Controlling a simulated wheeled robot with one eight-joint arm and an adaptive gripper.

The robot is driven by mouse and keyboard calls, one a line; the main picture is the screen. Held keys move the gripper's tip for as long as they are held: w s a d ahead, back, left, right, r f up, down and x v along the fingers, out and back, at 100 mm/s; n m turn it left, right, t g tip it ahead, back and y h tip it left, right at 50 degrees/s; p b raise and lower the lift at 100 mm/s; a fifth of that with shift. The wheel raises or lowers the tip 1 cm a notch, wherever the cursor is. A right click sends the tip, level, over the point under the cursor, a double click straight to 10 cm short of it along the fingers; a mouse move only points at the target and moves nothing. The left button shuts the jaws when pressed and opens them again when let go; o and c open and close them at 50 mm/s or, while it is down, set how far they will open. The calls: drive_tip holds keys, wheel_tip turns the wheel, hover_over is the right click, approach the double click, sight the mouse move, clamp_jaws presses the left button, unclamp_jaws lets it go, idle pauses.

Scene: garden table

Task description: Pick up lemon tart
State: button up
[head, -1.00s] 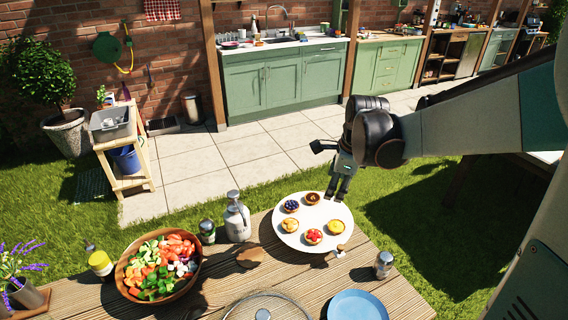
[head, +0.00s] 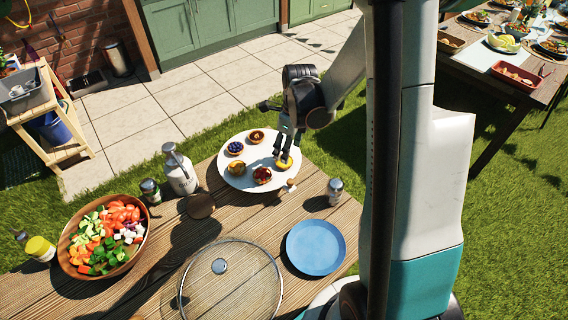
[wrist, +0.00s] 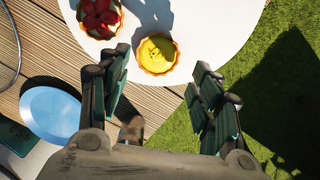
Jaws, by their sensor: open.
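The lemon tart (head: 284,164) is a small yellow tart at the right edge of the round white plate (head: 238,179). In the wrist view the lemon tart (wrist: 156,54) lies just ahead of my fingertips, roughly between their lines. My gripper (head: 283,157) points down over it in the head view and partly covers it. In the wrist view my gripper (wrist: 158,82) has its two fingers wide apart with nothing between them. Whether the fingers are at the tart's height is hard to tell.
A red berry tart (head: 262,175), a blueberry tart (head: 236,147) and a dark-topped tart (head: 257,136) share the plate.

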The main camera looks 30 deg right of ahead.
drive_tip(key=shift+w+a+f+b, duration=0.2)
drive_tip(key=shift+f+b, duration=0.35)
drive_tip(key=shift+f, duration=0.8)
drive_tip(key=shift+w+a+f+b, duration=0.15)
drive_tip(key=shift+f+b, duration=0.35)
drive_tip(key=shift+f, duration=0.85)
drive_tip(key=shift+s, duration=0.1)
drive_tip(key=shift+r, duration=0.1)
drive_tip(key=shift+c, duration=0.6)
drive_tip(key=c, duration=0.7)
